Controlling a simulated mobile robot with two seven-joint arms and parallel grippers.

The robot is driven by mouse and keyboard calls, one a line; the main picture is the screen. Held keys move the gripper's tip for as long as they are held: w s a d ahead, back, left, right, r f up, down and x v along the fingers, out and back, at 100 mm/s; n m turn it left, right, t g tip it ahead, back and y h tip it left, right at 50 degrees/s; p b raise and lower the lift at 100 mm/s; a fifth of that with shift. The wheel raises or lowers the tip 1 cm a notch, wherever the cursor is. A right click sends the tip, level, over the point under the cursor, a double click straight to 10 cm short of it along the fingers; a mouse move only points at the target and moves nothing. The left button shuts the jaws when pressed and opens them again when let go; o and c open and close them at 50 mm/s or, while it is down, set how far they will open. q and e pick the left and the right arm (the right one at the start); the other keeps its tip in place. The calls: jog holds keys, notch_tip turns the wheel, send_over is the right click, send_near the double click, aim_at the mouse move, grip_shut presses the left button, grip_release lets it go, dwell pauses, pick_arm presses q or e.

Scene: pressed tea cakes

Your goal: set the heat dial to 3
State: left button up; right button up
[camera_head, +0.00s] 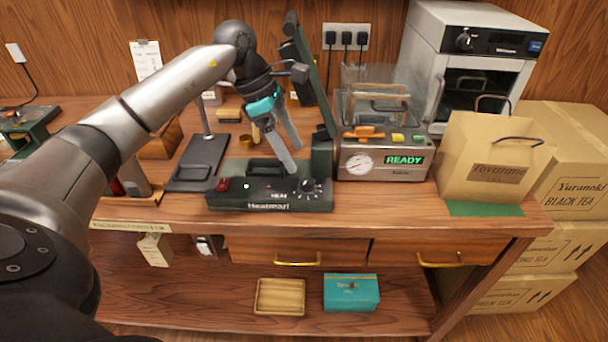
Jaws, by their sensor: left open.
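The dark green heat press (258,199) stands at the front of the wooden bench with its lid raised. Its heat dial (309,187) is a small dark knob with white marks at the right end of the front panel. The number it points to is too small to read. My left gripper (294,160) is open above the press, up and slightly left of the dial, with its fingers pointing down. It appears apart from the dial, with nothing between its fingers. My right gripper is not in view.
A red switch (223,184) and a green light are left of the dial. A machine with a gauge and a READY display (404,160) stands close on the right. A paper bag (489,155) stands farther right. The raised lid (311,80) rises behind my gripper.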

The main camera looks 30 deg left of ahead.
aim_at(306, 180)
pick_arm(q)
jog(key=shift+f, duration=0.3)
jog(key=x, duration=0.7)
jog(key=shift+r+b, duration=0.1)
jog(key=shift+b, duration=0.3)
grip_shut()
